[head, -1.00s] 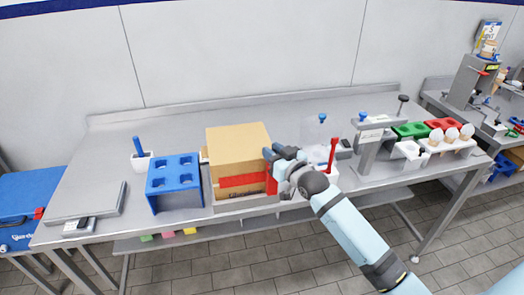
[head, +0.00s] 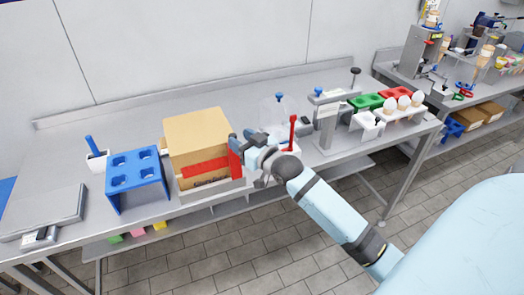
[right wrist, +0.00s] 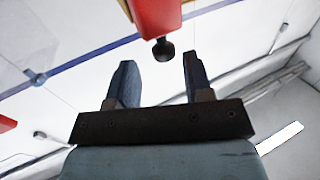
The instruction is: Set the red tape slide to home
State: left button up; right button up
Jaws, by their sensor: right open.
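The red tape slide (head: 235,160) is at the right side of a cardboard box (head: 197,135) that sits in a grey holder on the bench. A red strip of tape (head: 205,168) runs across the box's front. In the right wrist view the red slide (right wrist: 155,14) shows at the top with a dark round knob (right wrist: 163,49) at its end. My right gripper (head: 243,141) is beside the slide. In its wrist view the right gripper (right wrist: 157,73) is open, with the knob just beyond and between the fingertips and nothing held. My left gripper is not in view.
A blue four-hole stand (head: 135,180) is left of the box. A red-handled upright tool (head: 292,132) stands just right of my right gripper. A grey post fixture (head: 327,115) and a cone rack (head: 400,108) are further right. The bench behind the box is clear.

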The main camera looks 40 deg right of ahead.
jog(key=s+d+b, duration=0.1)
jog(key=s, duration=0.9)
jog(key=shift+s+d, duration=0.15)
jog(key=shift+s, duration=0.15)
jog(key=s+a+f+n+g+y+p, duration=0.1)
jog(key=s+a+f+g+p, duration=0.6)
jog(key=s+a+f, duration=0.9)
notch_tip(320, 180, down, 4)
jog(key=shift+a+r+n+p, duration=0.15)
jog(key=shift+a+n+p, duration=0.25)
jog(key=shift+a, duration=0.2)
